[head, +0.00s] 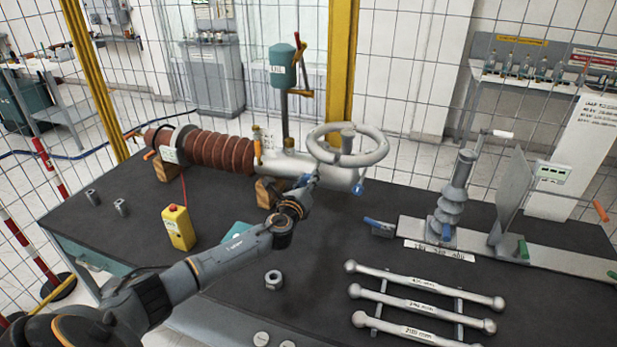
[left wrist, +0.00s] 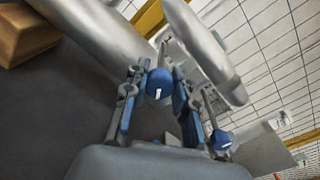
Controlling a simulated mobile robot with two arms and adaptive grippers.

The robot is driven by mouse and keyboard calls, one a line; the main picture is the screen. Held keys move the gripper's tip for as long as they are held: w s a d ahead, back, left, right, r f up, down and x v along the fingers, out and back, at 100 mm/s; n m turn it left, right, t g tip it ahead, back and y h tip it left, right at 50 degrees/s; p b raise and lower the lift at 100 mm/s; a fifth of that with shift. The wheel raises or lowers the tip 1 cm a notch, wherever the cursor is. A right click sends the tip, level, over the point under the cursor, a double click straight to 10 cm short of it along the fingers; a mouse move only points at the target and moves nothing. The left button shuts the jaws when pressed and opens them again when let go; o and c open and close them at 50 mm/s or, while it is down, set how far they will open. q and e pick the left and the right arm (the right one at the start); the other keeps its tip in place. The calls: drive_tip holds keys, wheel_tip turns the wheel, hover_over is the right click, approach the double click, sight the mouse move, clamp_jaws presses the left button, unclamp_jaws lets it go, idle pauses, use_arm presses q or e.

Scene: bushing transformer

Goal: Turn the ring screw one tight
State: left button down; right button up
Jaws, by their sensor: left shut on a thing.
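The grey metal ring (head: 375,155) stands on the pale cylinder end of the bushing (head: 285,165), and its curved body also fills the upper middle of the left wrist view (left wrist: 205,50). A blue screw head (left wrist: 160,83) with a white mark sits between the blue-padded fingers of my left gripper (left wrist: 158,95), which is shut on it. In the head view my left gripper (head: 312,182) is at the near side of the cylinder, below the ring, and hides that screw. A second blue screw head (left wrist: 220,140) is to the right, apart from the fingers; it shows in the head view too (head: 358,188). My right gripper is not in view.
The dark table (head: 330,240) carries a yellow box (head: 179,228), a loose nut (head: 274,280), labelled rods (head: 425,283) and a rail with a ribbed insulator (head: 453,195). Wooden blocks (head: 268,192) prop the bushing. Wire fencing with yellow posts (head: 341,60) stands behind.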

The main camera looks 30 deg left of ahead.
use_arm(q)
drive_tip(key=m+p, duration=0.1)
drive_tip(key=m, duration=0.4)
drive_tip(key=shift+f, duration=0.1)
idle(0.4)
drive_tip(key=c, duration=1.1)
unclamp_jaws()
drive_tip(key=shift+o, duration=0.2)
drive_tip(key=v, duration=1.2)
drive_tip(key=shift+d, duration=0.1)
